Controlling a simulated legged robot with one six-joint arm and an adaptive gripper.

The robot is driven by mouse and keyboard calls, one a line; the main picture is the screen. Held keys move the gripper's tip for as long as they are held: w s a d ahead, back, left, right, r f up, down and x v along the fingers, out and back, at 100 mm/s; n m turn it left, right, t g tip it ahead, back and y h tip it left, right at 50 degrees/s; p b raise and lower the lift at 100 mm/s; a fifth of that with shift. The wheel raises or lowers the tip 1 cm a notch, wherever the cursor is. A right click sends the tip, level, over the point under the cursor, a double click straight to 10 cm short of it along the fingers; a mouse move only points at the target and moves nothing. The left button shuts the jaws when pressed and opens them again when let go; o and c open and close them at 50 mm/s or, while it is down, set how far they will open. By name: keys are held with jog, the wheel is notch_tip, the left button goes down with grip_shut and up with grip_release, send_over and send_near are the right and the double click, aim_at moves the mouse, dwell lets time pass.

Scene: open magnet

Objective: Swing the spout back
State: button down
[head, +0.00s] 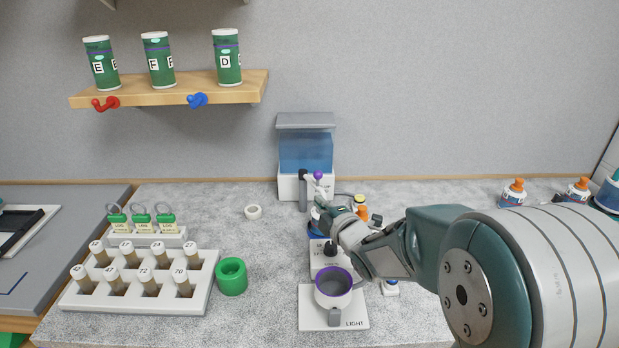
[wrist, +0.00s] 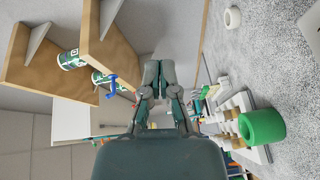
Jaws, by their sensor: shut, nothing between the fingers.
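The water dispenser (head: 306,152) has a clear tank of blue water on a white base and stands against the back wall in the head view. Its dark grey spout (head: 303,190) sticks out at the front of the base. A purple-knobbed lever (head: 318,175) is just right of the spout. My gripper (head: 322,206) is in front of the dispenser, just right of and below the spout; I cannot tell whether they touch. In the wrist view my gripper (wrist: 158,75) is shut with nothing between its fingers. The dispenser and spout do not show there.
A mug with a purple rim (head: 333,288) stands on a white plate marked LIGHT (head: 311,309), below my arm. A green ring (head: 231,277), a vial rack (head: 210,262) and a white tape roll (head: 253,212) are to the left. Bottles crowd around my gripper. A shelf (head: 180,92) is at upper left.

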jog(key=shift+d, duration=0.15)
jog(key=w+a+f, duration=0.1)
jog(key=w, duration=1)
jog(key=shift+w+a, duration=0.25)
